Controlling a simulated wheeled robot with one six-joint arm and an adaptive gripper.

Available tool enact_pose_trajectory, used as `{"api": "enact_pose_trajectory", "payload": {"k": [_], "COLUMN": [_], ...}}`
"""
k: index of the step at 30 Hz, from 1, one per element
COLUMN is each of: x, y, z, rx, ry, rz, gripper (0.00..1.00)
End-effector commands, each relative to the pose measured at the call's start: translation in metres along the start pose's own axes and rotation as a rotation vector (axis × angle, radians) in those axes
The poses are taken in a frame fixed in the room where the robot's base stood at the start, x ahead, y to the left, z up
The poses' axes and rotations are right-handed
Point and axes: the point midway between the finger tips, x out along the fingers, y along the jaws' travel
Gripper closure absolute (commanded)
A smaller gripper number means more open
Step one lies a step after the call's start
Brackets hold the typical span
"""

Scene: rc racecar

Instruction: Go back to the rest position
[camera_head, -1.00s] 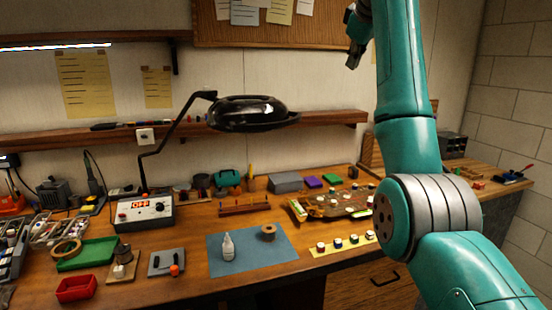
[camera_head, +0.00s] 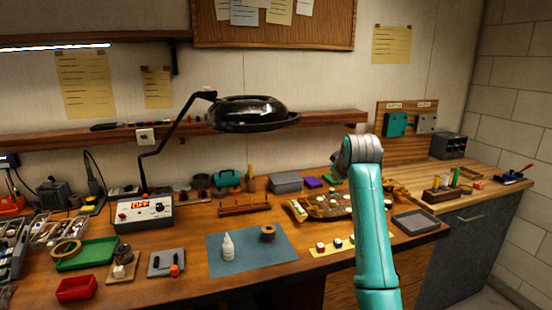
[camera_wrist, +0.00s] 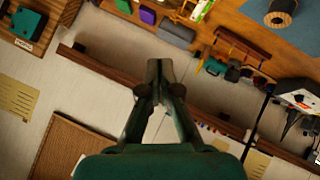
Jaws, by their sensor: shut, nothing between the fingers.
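My gripper (camera_wrist: 158,68) shows in the wrist view with its fingers together and nothing between them. Behind the fingers are the wall and the wooden shelf (camera_wrist: 100,70), seen at a slant, and the workbench lies along the top of that view. In the head view my teal arm rises in front of the bench's right part. I cannot make out the gripper in the head view.
The workbench (camera_head: 205,289) carries a blue mat (camera_head: 280,253) with a white bottle (camera_head: 228,247), a red bin (camera_head: 77,289) and a grey tray (camera_head: 415,222). A black magnifier lamp (camera_head: 250,112) overhangs it. My arm partly covers the yellow strip (camera_head: 322,251).

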Motion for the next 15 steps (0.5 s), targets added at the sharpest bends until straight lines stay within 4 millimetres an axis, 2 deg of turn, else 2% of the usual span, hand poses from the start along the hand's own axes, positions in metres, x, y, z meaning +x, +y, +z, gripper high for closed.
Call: {"api": "enact_pose_trajectory", "payload": {"k": [1,6,15], "x": [0.015,0.051,0.085], "y": [-0.015,-0.055,-0.129], "z": [0.021,0.078,0.183], "rx": [0.010,0.049,0.117], "ry": [0.000,0.021,0.060], "rz": [0.000,0.014,0.036], "gripper": [1.00,1.00,1.00]}}
